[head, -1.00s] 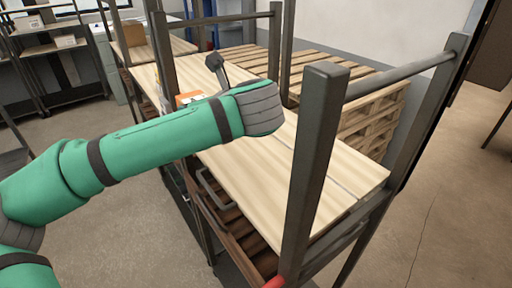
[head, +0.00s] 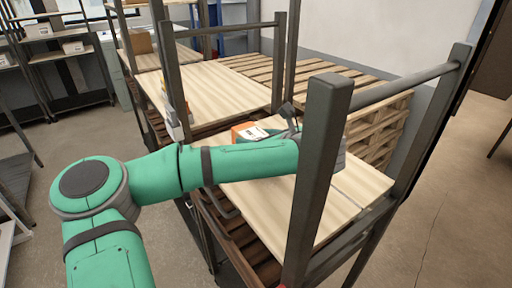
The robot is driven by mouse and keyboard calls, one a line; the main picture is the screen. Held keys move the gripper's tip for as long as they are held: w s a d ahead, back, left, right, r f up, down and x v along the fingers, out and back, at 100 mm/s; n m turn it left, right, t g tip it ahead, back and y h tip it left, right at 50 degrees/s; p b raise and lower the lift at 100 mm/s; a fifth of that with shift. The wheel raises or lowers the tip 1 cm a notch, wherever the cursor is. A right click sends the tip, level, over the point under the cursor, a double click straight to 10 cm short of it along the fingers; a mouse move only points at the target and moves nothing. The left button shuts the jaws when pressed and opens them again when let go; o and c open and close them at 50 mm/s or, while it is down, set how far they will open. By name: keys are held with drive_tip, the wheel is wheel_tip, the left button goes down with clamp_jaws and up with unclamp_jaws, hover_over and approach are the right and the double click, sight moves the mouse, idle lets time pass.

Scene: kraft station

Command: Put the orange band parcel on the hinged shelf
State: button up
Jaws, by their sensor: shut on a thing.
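The orange band parcel (head: 247,133), orange with a white label on top, shows just beyond my forearm in the head view. My gripper (head: 271,133) is at its right side, shut on it; the fingertips are mostly hidden by my arm and the parcel. The near pale wooden board (head: 262,209), with a seam near its right end, looks like the hinged shelf. The parcel appears over the far left part of this board. I cannot tell whether it touches the board or hangs above it.
Dark metal posts (head: 316,185) and a top rail (head: 408,79) frame the near board. Another pale board (head: 225,88) lies behind it, with a white and orange item (head: 173,115) at its left edge. Wooden pallets (head: 380,110) stand at the back right.

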drive_tip(key=shift+f, duration=1.5)
drive_tip(key=o, duration=1.3)
drive_tip(key=shift+f, duration=0.15)
drive_tip(key=shift+o, duration=0.2)
drive_tip(key=shift+v, duration=3.8)
drive_tip(key=shift+w, duration=0.1)
